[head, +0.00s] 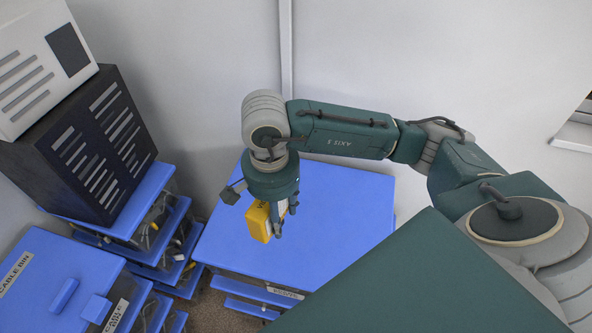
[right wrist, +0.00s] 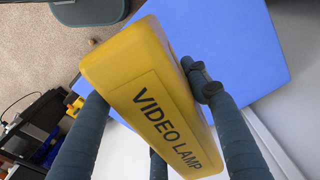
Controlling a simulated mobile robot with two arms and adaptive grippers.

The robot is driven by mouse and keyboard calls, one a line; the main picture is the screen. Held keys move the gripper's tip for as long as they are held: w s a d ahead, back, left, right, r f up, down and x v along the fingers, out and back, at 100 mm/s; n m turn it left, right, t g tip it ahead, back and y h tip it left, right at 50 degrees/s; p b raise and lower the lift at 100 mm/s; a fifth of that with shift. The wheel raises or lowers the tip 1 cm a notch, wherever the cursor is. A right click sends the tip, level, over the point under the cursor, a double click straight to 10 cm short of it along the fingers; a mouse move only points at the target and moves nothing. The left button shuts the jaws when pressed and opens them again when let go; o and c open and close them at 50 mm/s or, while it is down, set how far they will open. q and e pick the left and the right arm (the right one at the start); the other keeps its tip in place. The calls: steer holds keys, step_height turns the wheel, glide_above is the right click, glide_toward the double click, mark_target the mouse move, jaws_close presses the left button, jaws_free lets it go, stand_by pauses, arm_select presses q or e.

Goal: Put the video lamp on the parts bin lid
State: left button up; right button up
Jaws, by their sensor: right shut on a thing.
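The video lamp (head: 258,222) is a yellow block held in my right gripper (head: 273,212). In the right wrist view the lamp (right wrist: 150,95) shows its "VIDEO LAMP" lettering and sits between the dark fingers, which are shut on it. The parts bin lid (head: 335,220) is a flat blue lid in the middle of the head view. The gripper and lamp are over its left part in that picture; the lamp looks held above it. In the right wrist view a bare blue lid (right wrist: 235,40) lies behind the lamp. My left gripper is not in view.
A cable bin (head: 45,275) with a blue lid stands at the lower left. Behind it, a black vented box (head: 85,150) with a white unit (head: 40,65) on top stands on another blue-lidded stack. The visible part of the middle lid is clear. A wall stands behind.

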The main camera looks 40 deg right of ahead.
steer(key=w+r+m, duration=0.5)
steer(key=r+m, duration=0.5)
steer(key=m, duration=0.4)
steer(key=shift+m, duration=0.8)
steer(key=f+p, duration=0.1)
steer(key=f, duration=1.8)
steer(key=shift+w+d+p, duration=0.2)
steer(key=shift+p, duration=0.15)
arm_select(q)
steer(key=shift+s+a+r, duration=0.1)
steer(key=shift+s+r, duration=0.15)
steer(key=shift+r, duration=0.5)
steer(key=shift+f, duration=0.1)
arm_select(e)
steer(key=shift+f, duration=0.15)
steer(key=o, duration=1.5)
steer(key=shift+c, duration=0.2)
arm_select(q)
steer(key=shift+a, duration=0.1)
